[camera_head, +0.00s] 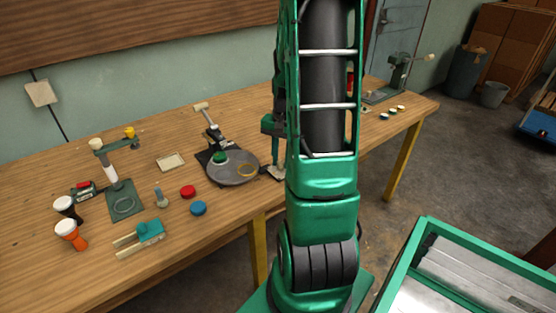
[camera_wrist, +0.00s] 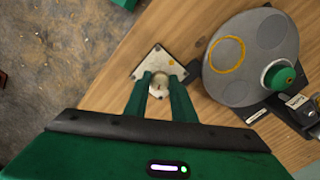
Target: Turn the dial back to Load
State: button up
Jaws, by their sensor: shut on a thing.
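The dial is a small pale knob (camera_wrist: 158,89) on a square white plate (camera_wrist: 148,66) close to the table edge. The plate also shows in the head view (camera_head: 277,173), partly hidden by my arm. My gripper (camera_wrist: 160,84) comes down over the plate, its two green fingers shut on the knob, one on each side. The fingers cover much of the knob, and I cannot read the marks on the plate or tell where the dial points.
A grey round turntable (camera_head: 230,172) with a yellow ring and green knob stands beside the dial. Bare floor (camera_wrist: 60,55) lies past the table edge.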

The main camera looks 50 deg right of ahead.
aim_at(281, 161)
jog(key=n, duration=0.6)
jog(key=shift+w+r+n, duration=0.1)
jog(key=shift+w+n, duration=0.2)
jog(key=n, duration=0.6)
jog(key=shift+n, duration=0.3)
jog(key=o, duration=1.1)
jog(key=shift+s+d, duration=0.1)
jog(key=shift+s, duration=0.05)
jog(key=shift+c, duration=0.2)
notch_tip(281, 161, up, 11)
jog(key=shift+d+f, duration=0.15)
jog(key=shift+f, duration=0.05)
